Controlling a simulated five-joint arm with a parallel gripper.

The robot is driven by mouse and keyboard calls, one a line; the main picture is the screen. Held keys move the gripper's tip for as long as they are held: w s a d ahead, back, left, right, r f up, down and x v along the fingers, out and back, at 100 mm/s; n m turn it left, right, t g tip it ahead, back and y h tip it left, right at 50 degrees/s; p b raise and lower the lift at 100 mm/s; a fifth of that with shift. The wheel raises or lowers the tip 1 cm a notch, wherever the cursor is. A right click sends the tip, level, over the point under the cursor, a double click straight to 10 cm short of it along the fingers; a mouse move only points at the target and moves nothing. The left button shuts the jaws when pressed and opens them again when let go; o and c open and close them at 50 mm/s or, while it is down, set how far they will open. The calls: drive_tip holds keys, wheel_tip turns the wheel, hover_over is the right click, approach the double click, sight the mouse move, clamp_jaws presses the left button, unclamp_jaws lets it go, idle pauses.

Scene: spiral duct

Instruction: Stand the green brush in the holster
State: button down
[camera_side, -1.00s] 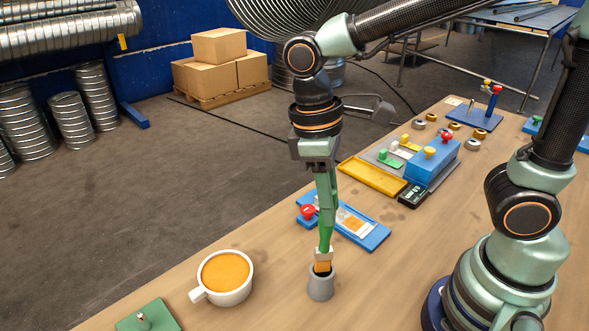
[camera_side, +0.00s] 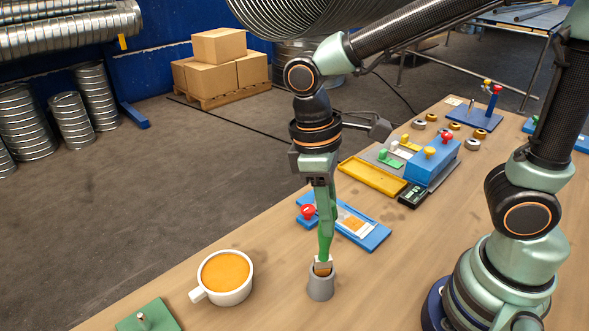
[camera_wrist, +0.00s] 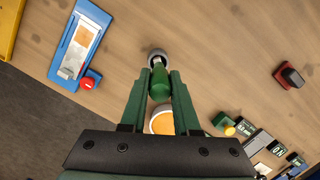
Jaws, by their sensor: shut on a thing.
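The green brush (camera_side: 326,238) is upright with its bristle end down. Its orange bristles (camera_side: 322,269) and pale ferrule are partly inside the mouth of the grey holster (camera_side: 321,287), a small cup standing on the table. My gripper (camera_side: 325,198) is above the holster, shut on the brush's handle. In the wrist view my gripper (camera_wrist: 160,84) has a finger on each side of the green handle (camera_wrist: 159,82), and the holster's rim (camera_wrist: 158,53) shows just beyond it. The bottom of the bristles is hidden inside the holster.
A white cup of orange liquid (camera_side: 225,274) stands left of the holster. A blue tray with a red knob (camera_side: 345,222) lies behind it. A green plate with a peg (camera_side: 149,318) is at the front left. Bare table lies right of the holster.

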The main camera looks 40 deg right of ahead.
drive_tip(key=shift+f, duration=1.7)
drive_tip(key=c, duration=0.6)
unclamp_jaws()
drive_tip(key=shift+o, duration=0.2)
wheel_tip(320, 180, up, 12)
drive_tip(key=w+a, duration=0.1)
drive_tip(key=w, duration=0.1)
drive_tip(key=shift+f, duration=0.1)
